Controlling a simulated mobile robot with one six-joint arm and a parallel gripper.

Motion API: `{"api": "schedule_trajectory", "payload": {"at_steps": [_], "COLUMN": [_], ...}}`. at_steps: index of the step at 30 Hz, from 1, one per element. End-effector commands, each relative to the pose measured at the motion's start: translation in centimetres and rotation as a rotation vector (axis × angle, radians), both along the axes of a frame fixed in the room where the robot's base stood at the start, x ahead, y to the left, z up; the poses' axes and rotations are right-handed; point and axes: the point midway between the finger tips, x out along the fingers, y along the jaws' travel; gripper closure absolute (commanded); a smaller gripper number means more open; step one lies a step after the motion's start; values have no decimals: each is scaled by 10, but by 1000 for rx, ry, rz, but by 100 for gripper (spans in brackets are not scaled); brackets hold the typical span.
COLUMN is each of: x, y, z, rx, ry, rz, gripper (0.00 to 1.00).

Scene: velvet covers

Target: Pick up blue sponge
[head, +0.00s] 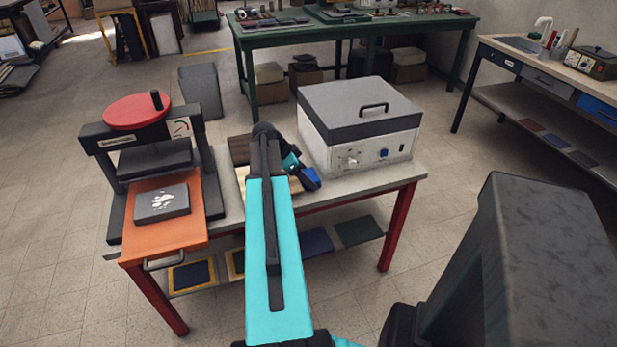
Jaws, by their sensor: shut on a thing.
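My teal and black arm reaches forward over the worktable (345,187). My gripper (303,175) is beyond the arm's end, partly hidden by the arm, just in front of the white box with the grey lid. A small dark blue piece, which looks like the blue sponge (311,179), shows at the gripper's jaws. The gripper is shut on it. Its far side is hidden, and I cannot tell whether it touches the tabletop.
A press with a red wheel (137,110) and an orange plate (165,232) bearing a grey block (162,204) stands left. The white box (360,135) with grey lid stands close on the right. A brown and tan item (241,152) lies partly behind my arm.

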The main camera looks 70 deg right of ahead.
Motion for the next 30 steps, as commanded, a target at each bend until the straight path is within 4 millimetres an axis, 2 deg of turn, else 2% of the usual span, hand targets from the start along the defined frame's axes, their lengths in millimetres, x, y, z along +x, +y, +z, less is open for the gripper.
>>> {"api": "schedule_trajectory", "payload": {"at_steps": [8, 18, 30], "x": [0, 1, -34], "y": [0, 0, 35], "z": [7, 35, 38], "rx": [-1, -2, 0], "ry": [-1, -1, 0], "rz": [1, 0, 0], "gripper": [52, 52, 52]}}
